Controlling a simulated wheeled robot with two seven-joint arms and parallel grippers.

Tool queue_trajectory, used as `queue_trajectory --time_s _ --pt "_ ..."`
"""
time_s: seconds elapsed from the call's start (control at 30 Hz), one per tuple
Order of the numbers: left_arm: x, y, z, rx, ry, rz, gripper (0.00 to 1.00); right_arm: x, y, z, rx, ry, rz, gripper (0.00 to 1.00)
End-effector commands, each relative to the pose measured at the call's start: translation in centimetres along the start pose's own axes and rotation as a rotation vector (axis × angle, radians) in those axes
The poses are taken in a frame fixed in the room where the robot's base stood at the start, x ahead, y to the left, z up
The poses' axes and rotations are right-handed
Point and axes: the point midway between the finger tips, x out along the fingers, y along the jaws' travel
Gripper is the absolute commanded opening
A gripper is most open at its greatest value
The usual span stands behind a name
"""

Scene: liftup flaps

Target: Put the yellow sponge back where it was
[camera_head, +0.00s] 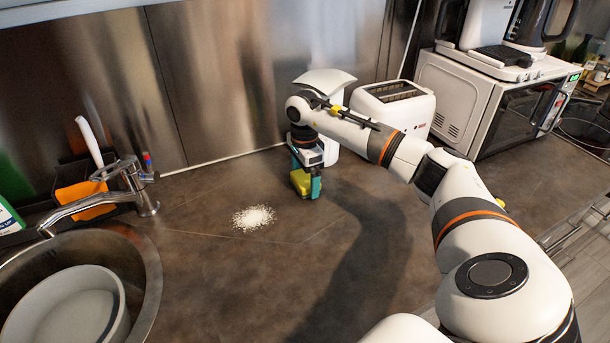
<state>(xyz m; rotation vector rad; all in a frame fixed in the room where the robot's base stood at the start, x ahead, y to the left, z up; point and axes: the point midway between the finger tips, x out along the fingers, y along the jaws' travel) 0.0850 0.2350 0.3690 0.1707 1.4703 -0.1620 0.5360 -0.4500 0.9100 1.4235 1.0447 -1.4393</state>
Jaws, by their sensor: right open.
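The yellow sponge (299,182) is on the brown countertop, right of a patch of white grains (254,217). My right gripper (306,186) reaches down over it from above. Its teal fingers are open, and the sponge shows between them; whether they touch it I cannot tell. The gripper partly hides the sponge. My left gripper is not in view.
A white toaster (397,108) and a white microwave (470,108) stand at the back right. A faucet (139,188) and a round sink (150,262) holding a pale bowl (66,310) are at left. A dark caddy with an orange item (82,198) sits behind the faucet.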

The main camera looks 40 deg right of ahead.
Motion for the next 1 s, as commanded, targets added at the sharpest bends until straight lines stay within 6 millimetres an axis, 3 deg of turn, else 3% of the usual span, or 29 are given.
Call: queue_trajectory --time_s 0.27,0.7,1.0 --pt "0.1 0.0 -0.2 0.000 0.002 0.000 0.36 -1.8 0.1 0.0 -0.001 0.002 0.005 0.93" --pt "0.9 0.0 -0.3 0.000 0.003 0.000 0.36 -10.6 0.1 0.0 0.000 0.001 0.003 0.93" --pt "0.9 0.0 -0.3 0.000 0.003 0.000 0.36 -12.3 0.0 0.0 0.000 0.000 0.000 0.93"
